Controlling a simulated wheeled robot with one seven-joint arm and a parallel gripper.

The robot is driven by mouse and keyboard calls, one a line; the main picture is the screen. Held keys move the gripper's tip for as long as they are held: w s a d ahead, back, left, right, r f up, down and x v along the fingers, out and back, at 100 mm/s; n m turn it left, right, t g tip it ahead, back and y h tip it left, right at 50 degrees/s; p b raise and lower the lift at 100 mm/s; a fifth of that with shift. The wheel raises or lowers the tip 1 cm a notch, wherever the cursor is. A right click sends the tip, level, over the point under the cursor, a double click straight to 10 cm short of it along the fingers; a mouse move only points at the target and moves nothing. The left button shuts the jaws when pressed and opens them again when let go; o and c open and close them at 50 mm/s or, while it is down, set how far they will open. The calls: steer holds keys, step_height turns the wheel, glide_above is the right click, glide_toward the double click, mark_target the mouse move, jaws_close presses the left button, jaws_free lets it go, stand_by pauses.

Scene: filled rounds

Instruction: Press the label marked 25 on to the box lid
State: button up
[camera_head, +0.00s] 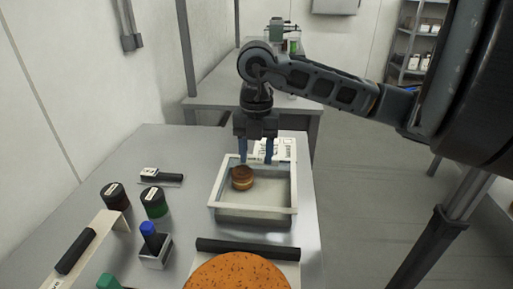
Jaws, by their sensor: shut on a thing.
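My gripper (257,158) hangs over the far side of an open, white-rimmed box (211,206), its two blue fingers pointing down. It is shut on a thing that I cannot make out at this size. White material with dark print (286,149) shows between and to the right of the fingers, at the box's far edge. I cannot tell whether it is in the grip or lies behind. A brown filled round (242,178) with a pale band sits inside the box, below the left finger. I cannot read a 25 anywhere, and no separate lid is clear.
A large orange speckled disc (238,274) and a black bar (247,249) lie in front of the box. Two dark jars (153,201) (115,195), a blue-topped item in a grey holder (155,245) and a black-handled tool (162,176) stand left. The table's right edge is close to the box.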

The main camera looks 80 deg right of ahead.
mark_target(256, 161)
steer(key=shift+f+b, duration=0.35)
steer(key=shift+f, duration=1.4)
steer(key=shift+f+b, duration=0.7)
steer(key=shift+b, duration=0.25)
steer(key=shift+b, duration=0.5)
steer(key=shift+f+b, duration=0.5)
steer(key=shift+b, duration=0.25)
steer(key=o, duration=1.1)
steer(key=shift+r+p, duration=1.5)
steer(key=shift+r, duration=2.05)
